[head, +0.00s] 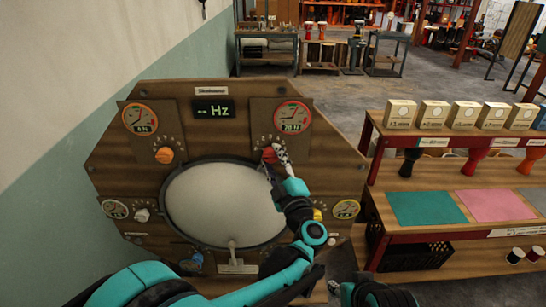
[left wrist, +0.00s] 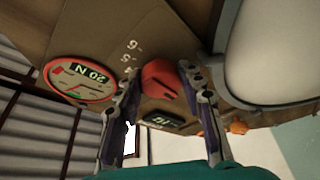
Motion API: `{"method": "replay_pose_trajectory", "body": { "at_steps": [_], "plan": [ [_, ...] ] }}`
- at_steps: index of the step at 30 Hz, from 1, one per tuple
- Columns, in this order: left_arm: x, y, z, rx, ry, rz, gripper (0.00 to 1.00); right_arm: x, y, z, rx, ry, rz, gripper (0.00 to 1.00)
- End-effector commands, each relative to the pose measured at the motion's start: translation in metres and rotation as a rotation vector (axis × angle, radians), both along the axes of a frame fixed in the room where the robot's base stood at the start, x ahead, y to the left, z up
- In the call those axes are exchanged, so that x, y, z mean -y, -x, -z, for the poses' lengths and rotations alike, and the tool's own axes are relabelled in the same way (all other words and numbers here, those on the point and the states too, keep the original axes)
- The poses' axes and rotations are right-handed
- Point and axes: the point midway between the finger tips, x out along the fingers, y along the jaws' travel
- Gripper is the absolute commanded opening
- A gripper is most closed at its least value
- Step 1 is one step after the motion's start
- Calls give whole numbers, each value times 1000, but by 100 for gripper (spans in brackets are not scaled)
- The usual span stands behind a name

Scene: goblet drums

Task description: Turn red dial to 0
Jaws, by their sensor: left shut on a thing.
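The red dial (head: 269,154) sits on the upper right of the wooden panel (head: 120,175), below a round gauge (head: 292,117) reading 20 N. My left gripper (head: 275,158) reaches up to the dial, with its fingers around it. In the left wrist view the red dial (left wrist: 161,82) lies between the two fingertips of the left gripper (left wrist: 163,80), which is shut on it. White scale numbers (left wrist: 131,57) show beside it. The gripper partly covers the dial and its scale in the head view, so I cannot read its setting. My right gripper is out of view.
A pale round drumhead (head: 215,205) fills the panel's middle. An orange dial (head: 163,155) sits at upper left and a white knob (head: 142,215) at lower left. A display (head: 213,110) reads "-- Hz". A shelf (head: 425,238) with boxes and goblet drums stands close on the right.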

Motion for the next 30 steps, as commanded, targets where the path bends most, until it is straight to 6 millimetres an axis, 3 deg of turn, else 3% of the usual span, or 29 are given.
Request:
{"method": "replay_pose_trajectory", "body": {
  "at_steps": [20, 21, 23, 30],
  "plan": [
    [0, 0, 0, 0, 67, -1, 10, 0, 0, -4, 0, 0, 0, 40],
    [0, 0, 0, 0, 67, -1, 44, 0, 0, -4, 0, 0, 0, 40],
    [0, 0, 0, 0, 66, -1, 59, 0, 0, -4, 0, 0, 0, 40],
    [0, 0, 0, 0, 65, 0, 59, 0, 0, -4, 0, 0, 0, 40]
  ]
}}
